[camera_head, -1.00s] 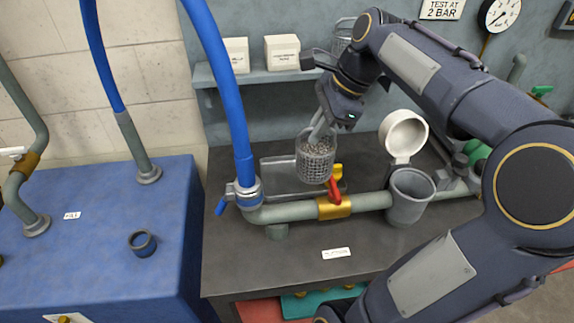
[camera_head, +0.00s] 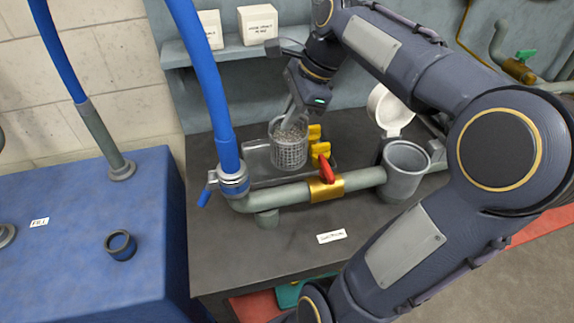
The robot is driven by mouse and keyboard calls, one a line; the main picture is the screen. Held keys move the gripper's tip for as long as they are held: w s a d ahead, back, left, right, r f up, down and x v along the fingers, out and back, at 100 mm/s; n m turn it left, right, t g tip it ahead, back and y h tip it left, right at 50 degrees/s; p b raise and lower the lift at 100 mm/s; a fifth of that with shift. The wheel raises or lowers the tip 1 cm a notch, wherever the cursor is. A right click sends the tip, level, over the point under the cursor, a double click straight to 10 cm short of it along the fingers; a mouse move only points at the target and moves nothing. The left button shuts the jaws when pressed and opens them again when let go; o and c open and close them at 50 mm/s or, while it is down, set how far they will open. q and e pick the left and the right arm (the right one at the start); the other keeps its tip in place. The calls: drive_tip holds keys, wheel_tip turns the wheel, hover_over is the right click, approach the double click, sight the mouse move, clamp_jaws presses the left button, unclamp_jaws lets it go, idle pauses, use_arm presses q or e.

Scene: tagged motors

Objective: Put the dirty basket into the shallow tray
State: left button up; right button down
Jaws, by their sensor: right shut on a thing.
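The dirty basket (camera_head: 290,150) is a grey mesh cylinder with dark bits inside. My right gripper (camera_head: 292,108) is shut on its rim and holds it upright. The basket is over or in the shallow tray (camera_head: 256,158), a grey, see-through tray behind the pipe. I cannot tell whether the basket touches the tray floor. The basket hides part of the tray. My left gripper is not in view.
A grey pipe with a brass valve and red handle (camera_head: 326,170) runs in front of the tray. Yellow parts (camera_head: 318,148) stand right of the basket. An open grey strainer pot (camera_head: 404,170) with its lid up is at the right. A blue hose (camera_head: 205,75) rises at the left.

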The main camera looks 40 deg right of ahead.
drive_tip(key=shift+f, duration=0.65)
drive_tip(key=shift+w+f, duration=0.15)
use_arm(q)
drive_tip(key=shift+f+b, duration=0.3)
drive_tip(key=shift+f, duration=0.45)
use_arm(e)
drive_tip(key=w+d+f, duration=0.3)
drive_tip(key=w+f, duration=0.9)
drive_tip(key=w, duration=0.1)
drive_tip(key=shift+w+d+f, duration=0.15)
drive_tip(key=shift+w+f, duration=0.05)
drive_tip(key=shift+f, duration=0.2)
drive_tip(key=shift+f, duration=0.1)
drive_tip(key=c, duration=2)
unclamp_jaws()
drive_tip(key=shift+f, duration=0.1)
drive_tip(key=o, duration=0.4)
drive_tip(key=shift+o, duration=0.2)
